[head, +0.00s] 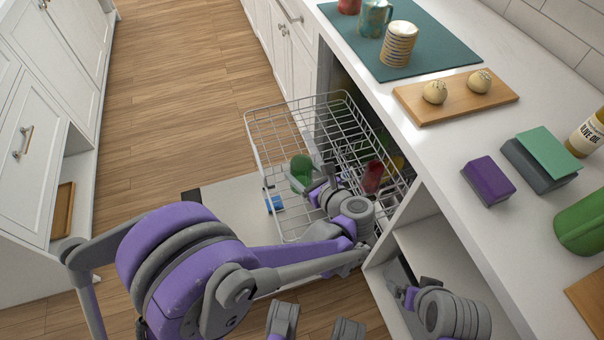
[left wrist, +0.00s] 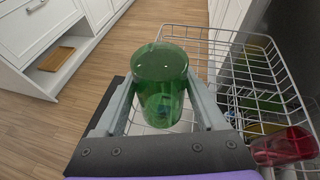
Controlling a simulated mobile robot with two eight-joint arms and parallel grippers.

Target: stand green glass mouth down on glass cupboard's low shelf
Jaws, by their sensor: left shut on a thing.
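The green glass (head: 301,172) is held by my left gripper (head: 322,190) above the wire dishwasher rack. In the left wrist view the green glass (left wrist: 160,85) stands between the two fingers, which touch its sides. I cannot tell surely which end is its mouth. An open white cupboard with a shelf (head: 432,240) is under the counter, right of the rack; it may be the glass cupboard. My right gripper (head: 412,280) is low in front of that cupboard, and its finger gap is unclear.
The pulled-out rack (head: 262,150) holds a red glass (head: 372,177) and yellow-green items. The blue piece (head: 274,204) is at its near side. The counter (head: 440,150) carries mugs on a teal mat, buns on a board, boxes and a bottle. Floor left of the rack is clear.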

